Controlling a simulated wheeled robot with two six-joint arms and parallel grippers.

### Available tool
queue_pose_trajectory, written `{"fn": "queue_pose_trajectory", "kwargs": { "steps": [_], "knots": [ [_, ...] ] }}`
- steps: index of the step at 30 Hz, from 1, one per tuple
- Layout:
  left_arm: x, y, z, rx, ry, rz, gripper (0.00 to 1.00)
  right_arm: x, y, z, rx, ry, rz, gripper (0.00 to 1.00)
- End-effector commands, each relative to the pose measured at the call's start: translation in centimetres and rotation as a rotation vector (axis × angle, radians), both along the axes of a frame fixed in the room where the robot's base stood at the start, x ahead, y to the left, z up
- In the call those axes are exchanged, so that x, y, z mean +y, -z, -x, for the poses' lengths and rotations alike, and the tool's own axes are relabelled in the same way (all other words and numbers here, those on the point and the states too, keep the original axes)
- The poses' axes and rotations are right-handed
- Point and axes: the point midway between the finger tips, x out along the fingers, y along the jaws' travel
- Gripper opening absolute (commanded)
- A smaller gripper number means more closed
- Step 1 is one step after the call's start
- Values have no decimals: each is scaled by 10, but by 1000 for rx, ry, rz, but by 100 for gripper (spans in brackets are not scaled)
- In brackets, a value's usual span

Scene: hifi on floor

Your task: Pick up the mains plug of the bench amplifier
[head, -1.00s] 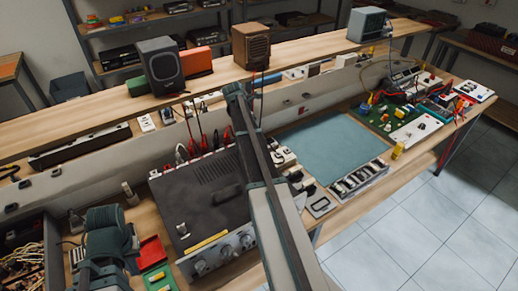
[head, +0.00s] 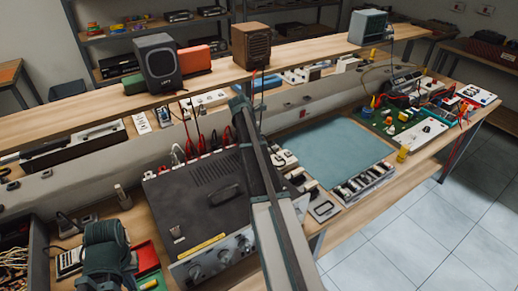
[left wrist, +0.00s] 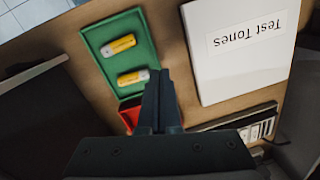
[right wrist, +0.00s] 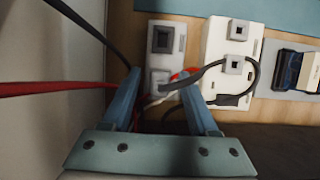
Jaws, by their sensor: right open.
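The bench amplifier (head: 195,205) is a dark case with a knobbed front on the bench. Its mains plug cannot be told for sure. In the right wrist view, a small grey block (right wrist: 161,83) on a white socket unit (right wrist: 181,42) shows between the fingertips, with dark, white and red leads crossing there. My right gripper (right wrist: 161,76) is open, its fingers on either side of these; contact cannot be told. In the head view my right arm hides that spot. My left gripper (left wrist: 157,75) is shut and empty near a green tray (left wrist: 107,48) with yellow batteries.
A second white unit (right wrist: 226,60) with grey blocks stands just right of the right gripper. A blue-green mat (head: 330,152) lies clear right of my arm. A white Test Tones box (left wrist: 240,75) is beside the left gripper. A shelf with speakers (head: 157,60) runs behind.

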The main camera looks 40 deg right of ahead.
Motion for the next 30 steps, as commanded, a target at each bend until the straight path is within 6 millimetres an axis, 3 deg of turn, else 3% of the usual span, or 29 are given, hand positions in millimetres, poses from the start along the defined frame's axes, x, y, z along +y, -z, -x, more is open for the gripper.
{"fn": "queue_pose_trajectory", "kwargs": {
  "steps": [3,13,30],
  "knots": [
    [0,-1,0,0,0,0,0,0,-1,0,0,0,0,60],
    [0,-1,0,0,0,0,0,0,-1,0,0,0,0,1],
    [0,-10,0,0,0,0,0,0,-10,0,0,0,0,0]
  ]
}}
